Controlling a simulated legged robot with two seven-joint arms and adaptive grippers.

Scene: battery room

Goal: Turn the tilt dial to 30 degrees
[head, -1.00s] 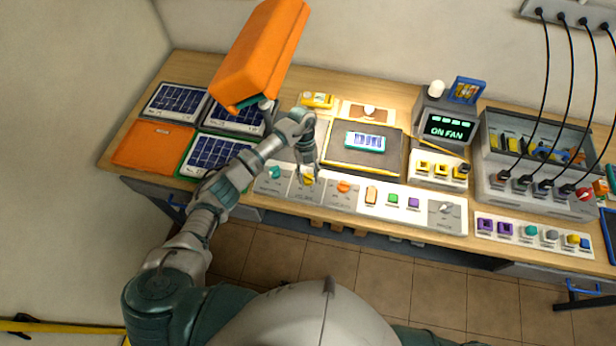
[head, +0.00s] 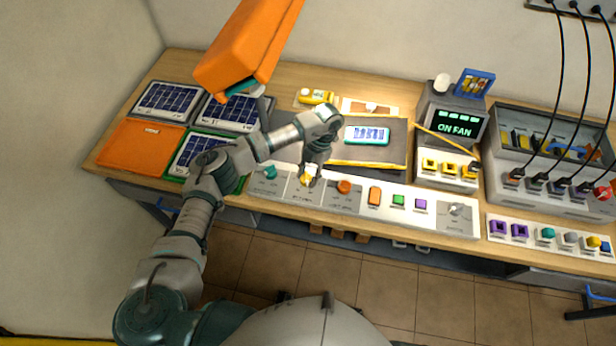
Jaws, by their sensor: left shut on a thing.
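A row of dials sits on pale panels along the bench front: a teal dial (head: 270,172), a yellow dial (head: 307,178), an orange dial (head: 344,186) and a grey dial (head: 456,209). Their labels are too small to read, so I cannot tell by name which is the tilt dial. My left gripper (head: 309,172) points down and is shut on the yellow dial, partly hiding it and its scale. The dial's angle cannot be read. My right gripper is not in view.
A large orange box-shaped hood (head: 248,50) stands on a post above the solar panels (head: 167,101), close behind my left arm. A dark tray (head: 375,150) lies behind the dials. Cables hang at the right.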

